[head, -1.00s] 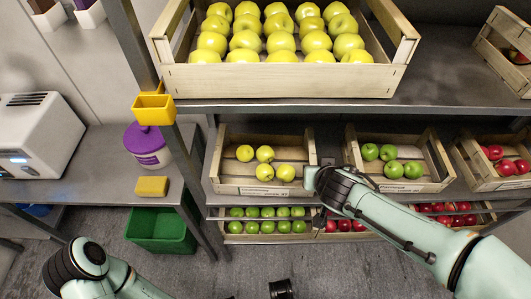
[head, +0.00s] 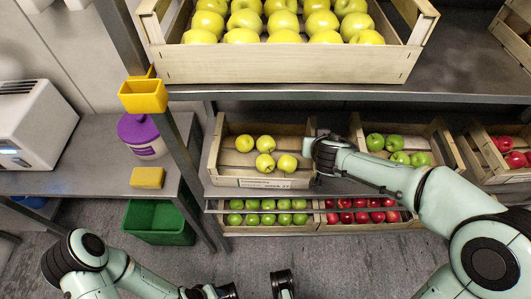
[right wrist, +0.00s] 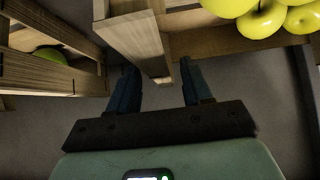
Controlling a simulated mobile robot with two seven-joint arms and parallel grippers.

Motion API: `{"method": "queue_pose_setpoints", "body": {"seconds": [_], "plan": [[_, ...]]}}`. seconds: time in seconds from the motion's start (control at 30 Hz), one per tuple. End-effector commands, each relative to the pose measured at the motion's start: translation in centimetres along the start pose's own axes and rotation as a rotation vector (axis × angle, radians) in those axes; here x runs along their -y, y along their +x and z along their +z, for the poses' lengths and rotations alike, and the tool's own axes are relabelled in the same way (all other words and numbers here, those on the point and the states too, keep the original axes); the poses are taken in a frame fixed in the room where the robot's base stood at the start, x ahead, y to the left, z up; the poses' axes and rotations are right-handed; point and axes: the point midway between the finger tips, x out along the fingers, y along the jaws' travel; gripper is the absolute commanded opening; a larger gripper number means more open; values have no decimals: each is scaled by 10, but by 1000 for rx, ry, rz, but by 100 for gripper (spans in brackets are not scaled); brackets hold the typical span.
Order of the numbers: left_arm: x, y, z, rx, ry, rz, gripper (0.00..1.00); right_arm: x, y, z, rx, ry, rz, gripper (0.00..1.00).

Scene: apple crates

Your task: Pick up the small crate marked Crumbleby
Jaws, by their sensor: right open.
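A small wooden crate (head: 225,180) with a few yellow apples (head: 265,163) sits on the middle shelf; its front label is too small to read surely. My right gripper (head: 313,150) is at this crate's right end. In the right wrist view, my right gripper (right wrist: 158,88) is open, with the end wall of the yellow-apple crate (right wrist: 140,40) reaching down between its fingers; I cannot tell whether they touch. My left arm is low at the bottom left; its gripper end is partly cut off at the bottom edge, and its opening is unclear.
A green-apple crate (head: 445,145) stands just right, with a narrow gap. A large yellow-apple crate (head: 280,65) is on the shelf above. Crates of green and red apples (head: 310,230) lie below. A metal post borders the left side. A side table (head: 95,170) holds a yellow sponge (head: 147,177).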

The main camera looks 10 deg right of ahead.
Motion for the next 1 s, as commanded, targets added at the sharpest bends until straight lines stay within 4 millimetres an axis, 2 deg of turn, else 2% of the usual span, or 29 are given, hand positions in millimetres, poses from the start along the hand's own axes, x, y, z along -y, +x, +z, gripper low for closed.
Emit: {"method": "queue_pose_setpoints", "body": {"seconds": [0.1, 0.37, 0.5, 0.53, 1.0], "plan": [[1, 2, -3, -8, -1, 0, 43, 0, 12, 1, 1, 0, -1, 49], [1, 2, -4, -10, -1, -1, 43, 0, 14, 0, -1, 0, -1, 49], [1, 2, -4, -10, -1, -1, 43, 0, 14, 0, 0, 0, 0, 4], [1, 2, -4, -9, -1, -1, 43, 0, 14, 0, 0, 0, 0, 0], [1, 2, -3, -9, -1, 0, 43, 1, 9, -3, -5, 1, -2, 0]]}}
